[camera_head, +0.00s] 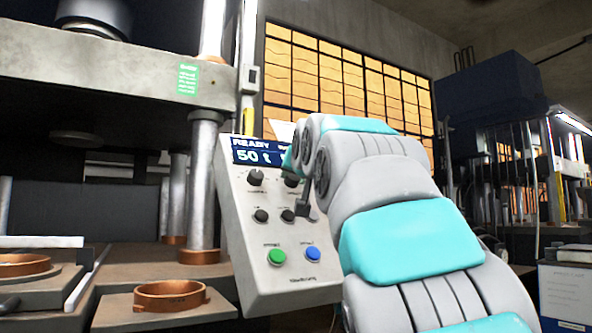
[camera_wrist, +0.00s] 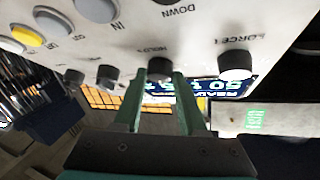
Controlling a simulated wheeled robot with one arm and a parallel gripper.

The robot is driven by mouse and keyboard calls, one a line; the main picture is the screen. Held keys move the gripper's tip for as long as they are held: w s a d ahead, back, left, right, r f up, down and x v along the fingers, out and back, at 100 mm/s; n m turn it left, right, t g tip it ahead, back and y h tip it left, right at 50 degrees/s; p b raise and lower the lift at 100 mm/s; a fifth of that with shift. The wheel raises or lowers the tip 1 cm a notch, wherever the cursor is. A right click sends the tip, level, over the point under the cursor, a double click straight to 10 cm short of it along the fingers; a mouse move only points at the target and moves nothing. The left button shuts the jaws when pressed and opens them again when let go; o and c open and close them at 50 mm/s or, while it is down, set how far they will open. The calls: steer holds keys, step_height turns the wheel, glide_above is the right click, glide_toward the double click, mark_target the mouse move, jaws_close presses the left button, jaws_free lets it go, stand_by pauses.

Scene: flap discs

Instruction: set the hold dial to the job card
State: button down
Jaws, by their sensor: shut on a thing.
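The hold dial (camera_wrist: 160,70), a dark round knob with a label reading like HOLD, sits on the grey control panel (camera_wrist: 200,30). My gripper (camera_wrist: 159,76) has its two green fingers on either side of the knob, shut on it. In the head view the dial is mostly hidden by my arm. The panel's display (camera_head: 250,150) reads READY and 50 t; its right part is covered. A green card (camera_head: 187,79) with small white print is on the press beam. I cannot read it or tell if it is the job card.
The force dial (camera_wrist: 236,66) is close beside the held knob. More dark knobs (camera_head: 261,216), a green button (camera_head: 277,257) and a blue button (camera_head: 313,255) are lower on the panel. A copper ring (camera_head: 170,294) lies at the front left.

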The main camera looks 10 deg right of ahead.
steer(key=shift+a+f, duration=0.1)
steer(key=shift+f, duration=0.05)
stand_by(0.3)
steer(key=shift+c, duration=2.3)
jaws_free()
steer(key=shift+s, duration=0.15)
steer(key=s+b, duration=0.1)
steer(key=s, duration=0.6)
steer(key=shift+s+r, duration=0.3)
